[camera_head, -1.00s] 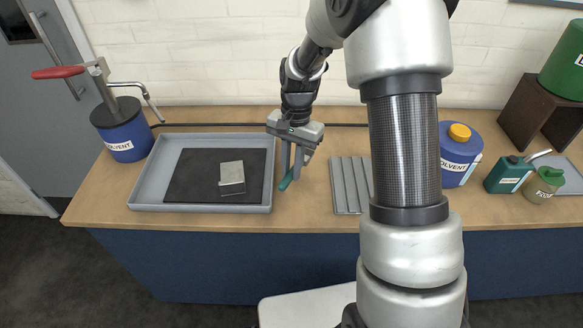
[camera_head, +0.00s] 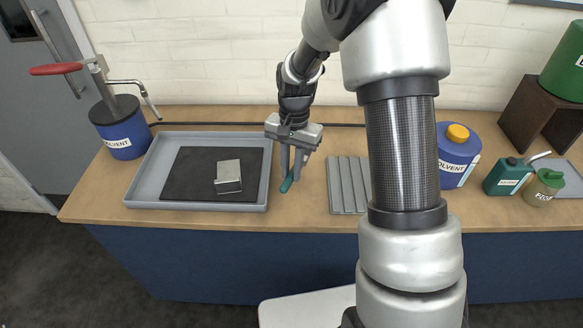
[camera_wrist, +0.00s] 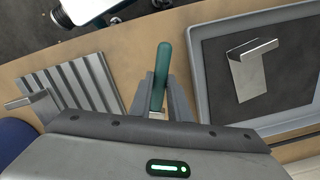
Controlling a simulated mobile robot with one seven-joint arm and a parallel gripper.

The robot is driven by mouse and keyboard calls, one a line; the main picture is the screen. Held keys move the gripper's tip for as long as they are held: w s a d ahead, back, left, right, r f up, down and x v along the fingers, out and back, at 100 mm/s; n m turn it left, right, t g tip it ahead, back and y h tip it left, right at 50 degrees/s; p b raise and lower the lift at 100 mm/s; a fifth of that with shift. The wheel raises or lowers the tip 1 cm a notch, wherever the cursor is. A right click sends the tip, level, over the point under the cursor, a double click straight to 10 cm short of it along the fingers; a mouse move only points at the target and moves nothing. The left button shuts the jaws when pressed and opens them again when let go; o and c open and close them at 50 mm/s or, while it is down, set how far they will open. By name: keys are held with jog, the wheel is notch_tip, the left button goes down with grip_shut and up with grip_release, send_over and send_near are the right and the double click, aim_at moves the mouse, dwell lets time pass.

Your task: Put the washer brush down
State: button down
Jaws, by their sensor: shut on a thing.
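In the wrist view the teal handle (camera_wrist: 161,76) stands between the two grey fingers. My gripper (camera_head: 292,172) is shut on the brush and points down over the wooden bench, between the grey tray and the ribbed grey rack. The brush's other end is mostly hidden by the gripper. I cannot tell whether the brush touches the bench.
The grey tray (camera_head: 267,190) with a dark mat (camera_head: 190,190) and a metal block (camera_head: 229,177) lies to the left. The ribbed rack (camera_head: 346,185) lies to the right. Solvent containers (camera_head: 123,133) (camera_head: 457,155) stand at both sides. Bare bench (camera_head: 312,205) lies between tray and rack.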

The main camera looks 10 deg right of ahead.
jog(key=shift+f+b, duration=1.7)
jog(key=shift+f, duration=1.05)
jog(key=c, duration=2)
grip_release()
jog(key=o, duration=0.6)
notch_tip(320, 180, up, 17)
jog(key=w+p, duration=0.1)
jog(key=shift+d+r, duration=0.2)
jog(key=shift+d, duration=0.25)
jog(key=shift+w, duration=0.15)
